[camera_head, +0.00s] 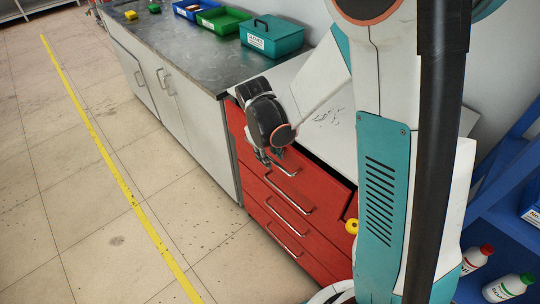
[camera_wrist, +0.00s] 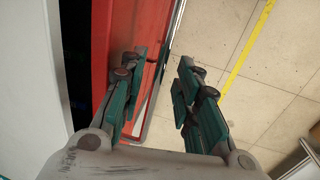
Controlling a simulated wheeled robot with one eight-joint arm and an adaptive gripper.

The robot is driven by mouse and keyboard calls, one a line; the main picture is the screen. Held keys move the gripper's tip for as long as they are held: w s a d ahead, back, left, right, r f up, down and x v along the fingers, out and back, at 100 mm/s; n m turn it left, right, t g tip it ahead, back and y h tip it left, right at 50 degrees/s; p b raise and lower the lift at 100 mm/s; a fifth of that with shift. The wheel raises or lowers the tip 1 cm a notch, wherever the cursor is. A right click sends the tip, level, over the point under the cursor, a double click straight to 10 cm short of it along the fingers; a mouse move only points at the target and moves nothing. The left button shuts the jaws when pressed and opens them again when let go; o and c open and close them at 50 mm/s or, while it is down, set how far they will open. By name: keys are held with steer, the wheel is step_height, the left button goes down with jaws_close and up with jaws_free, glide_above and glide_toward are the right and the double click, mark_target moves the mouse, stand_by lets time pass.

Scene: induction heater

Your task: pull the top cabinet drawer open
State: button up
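The red drawer cabinet (camera_head: 328,248) stands under a pale top in the head view. Its top drawer (camera_head: 325,188) stands a little way out, with a dark gap behind its front. The bar handle (camera_head: 288,168) of that drawer is partly hidden by my gripper (camera_head: 268,158), which points down at it. In the wrist view the fingers of my gripper (camera_wrist: 163,88) are spread apart. One finger is over the red drawer (camera_wrist: 112,35), the other over the floor. A pale metal strip (camera_wrist: 151,105) shows between them; I cannot tell whether a finger touches it.
Lower drawers with bar handles are shut below. A grey counter (camera_head: 185,50) on the left carries a teal toolbox (camera_head: 272,38), a green bin (camera_head: 224,20) and a blue bin (camera_head: 190,10). A blue shelf with bottles (camera_head: 508,288) is at right. The floor before the cabinet is clear.

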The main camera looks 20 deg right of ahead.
steer(key=shift+c, duration=0.6)
jaws_close()
steer(key=s+a, duration=0.5)
steer(key=a, duration=0.8)
steer(key=s+a, duration=0.6)
steer(key=a, duration=0.8)
steer(key=shift+s+b, duration=0.15)
steer(key=shift+b, duration=0.25)
steer(key=shift+o, duration=0.6)
jaws_free()
